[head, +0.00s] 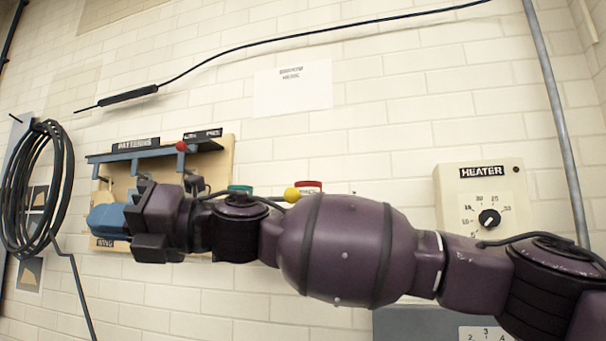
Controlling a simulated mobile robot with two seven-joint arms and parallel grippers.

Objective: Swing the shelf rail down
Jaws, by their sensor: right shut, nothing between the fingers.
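A wooden board (222,165) hangs on the brick wall at the left. A blue-grey rail (130,154) runs across its upper part, roughly level, under a dark label reading PATTERNS. A red ball knob (181,146) sits by the rail's right part. My right arm reaches in from the right across the board's lower half. My right gripper (143,220) is shut and empty, below the rail and apart from the knob in the picture. A blue block-like thing (106,217) shows just left of it; whether they touch I cannot tell. My left gripper is out of view.
A coiled dark hose (20,190) hangs at the far left. A yellow ball (291,194) and a red-topped sign (309,187) show behind my arm. A heater box (485,190) with a dial and a grey pipe (556,110) are at the right. The wall above the arm is mostly clear.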

